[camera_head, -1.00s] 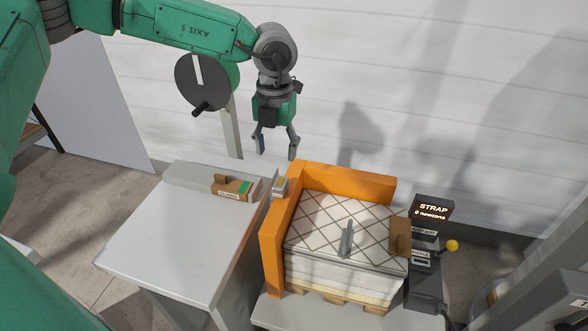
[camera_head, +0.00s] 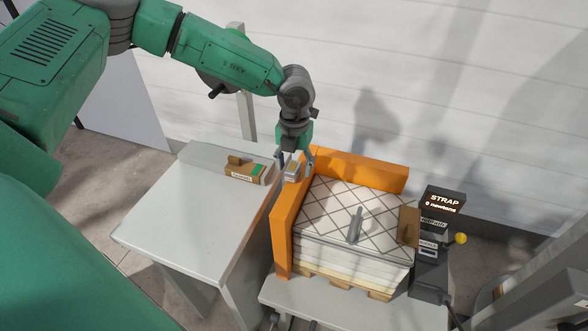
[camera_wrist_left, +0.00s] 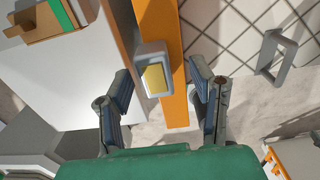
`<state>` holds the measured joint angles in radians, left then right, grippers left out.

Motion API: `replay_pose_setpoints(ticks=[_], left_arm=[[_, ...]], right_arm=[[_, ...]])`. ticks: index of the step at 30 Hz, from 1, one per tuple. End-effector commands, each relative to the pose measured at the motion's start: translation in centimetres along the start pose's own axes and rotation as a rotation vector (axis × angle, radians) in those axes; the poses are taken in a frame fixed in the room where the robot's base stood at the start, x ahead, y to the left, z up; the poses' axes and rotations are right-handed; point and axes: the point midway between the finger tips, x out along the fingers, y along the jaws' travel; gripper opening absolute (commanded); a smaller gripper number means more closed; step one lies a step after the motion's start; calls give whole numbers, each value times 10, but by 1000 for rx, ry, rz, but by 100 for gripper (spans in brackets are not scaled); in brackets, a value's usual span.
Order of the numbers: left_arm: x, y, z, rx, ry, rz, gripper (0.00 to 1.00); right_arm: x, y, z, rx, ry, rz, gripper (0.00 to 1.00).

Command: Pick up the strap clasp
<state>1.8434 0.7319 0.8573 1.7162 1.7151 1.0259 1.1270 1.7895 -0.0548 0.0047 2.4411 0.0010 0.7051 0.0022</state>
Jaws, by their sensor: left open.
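A small grey block with a yellow face, which looks to be the strap clasp (camera_head: 291,173), sits at the left side of the orange frame (camera_head: 284,232). In the left wrist view the clasp (camera_wrist_left: 154,77) lies between the fingers, nearer the left one, with gaps on both sides. My left gripper (camera_head: 295,158) points down over it, open and empty. In the left wrist view its fingers (camera_wrist_left: 161,80) are spread apart. I cannot tell the exact height of the fingertips relative to the clasp. My right gripper is out of view.
A cardboard box (camera_head: 243,170) with green stands left on the grey table (camera_head: 190,218). The strap unit (camera_head: 440,200) reads 0 newtons at right. The grey table is mostly bare.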

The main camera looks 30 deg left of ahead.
Motion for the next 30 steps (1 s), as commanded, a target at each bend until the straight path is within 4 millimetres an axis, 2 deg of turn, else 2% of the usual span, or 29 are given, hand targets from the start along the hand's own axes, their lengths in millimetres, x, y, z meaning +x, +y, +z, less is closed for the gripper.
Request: replay_pose_setpoints(ticks=[4, 11, 12, 16, 26, 30], left_arm=[[17, 3, 0, 0, 1, -2, 50], [19, 3, 0, 0, -1, -2, 50], [19, 3, 0, 0, -1, -2, 46], [19, 3, 0, 0, 0, -2, 1], [16, 1, 0, 0, -2, -1, 0], [1, 2, 1, 1, -4, -3, 0]], right_arm=[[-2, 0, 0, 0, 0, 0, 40], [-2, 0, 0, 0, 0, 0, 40], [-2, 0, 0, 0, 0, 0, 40], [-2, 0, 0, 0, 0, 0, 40], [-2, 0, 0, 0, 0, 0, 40], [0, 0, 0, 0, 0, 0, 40]])
